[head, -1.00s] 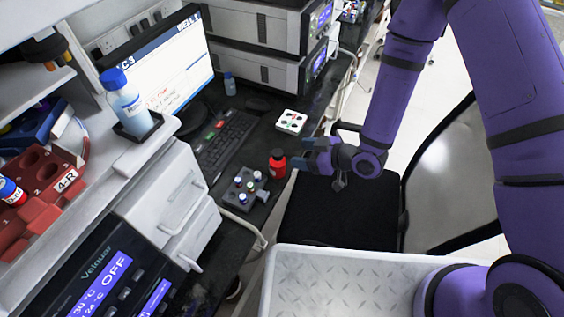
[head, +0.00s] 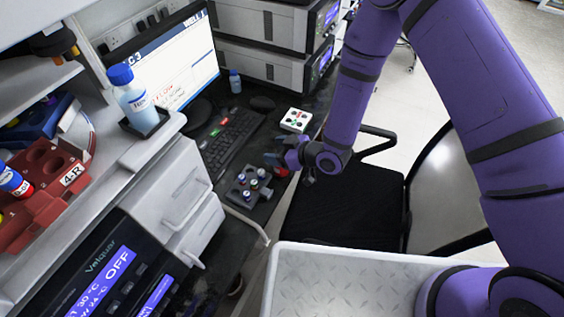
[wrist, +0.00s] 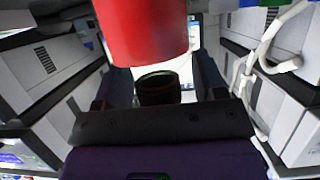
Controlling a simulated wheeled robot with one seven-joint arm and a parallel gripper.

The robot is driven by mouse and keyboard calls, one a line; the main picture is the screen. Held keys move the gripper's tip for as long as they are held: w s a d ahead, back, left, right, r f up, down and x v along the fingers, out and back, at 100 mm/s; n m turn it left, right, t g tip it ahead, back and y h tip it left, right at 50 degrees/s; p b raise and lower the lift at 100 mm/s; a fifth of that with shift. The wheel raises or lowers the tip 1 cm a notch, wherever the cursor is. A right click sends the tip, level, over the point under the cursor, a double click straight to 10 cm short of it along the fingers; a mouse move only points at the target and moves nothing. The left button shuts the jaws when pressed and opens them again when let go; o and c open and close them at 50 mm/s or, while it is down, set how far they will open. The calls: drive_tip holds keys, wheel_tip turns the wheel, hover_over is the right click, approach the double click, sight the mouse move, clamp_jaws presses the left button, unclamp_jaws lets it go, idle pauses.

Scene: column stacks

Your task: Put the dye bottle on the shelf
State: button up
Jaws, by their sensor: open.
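The dye bottle is a small red bottle (head: 281,172) on the dark bench, mostly hidden behind my gripper in the head view. In the wrist view a large red cylinder (wrist: 148,30) fills the top centre, with a dark round piece (wrist: 158,88) below it between my fingers. I cannot tell whether they touch it. My gripper (head: 284,159) is open, at the bench edge by the bottle. A white shelf (head: 150,152) stands at the left, above the drawers.
A blue-capped bottle (head: 138,100) stands in a dark holder on the shelf. A vial rack (head: 247,187) is close left of my gripper, a white button box (head: 296,120) behind it. Keyboard (head: 232,138) and monitor (head: 170,62) lie beyond. A black chair (head: 345,212) stands right.

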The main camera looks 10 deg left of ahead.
drive_tip(key=shift+c, duration=0.2)
clamp_jaws()
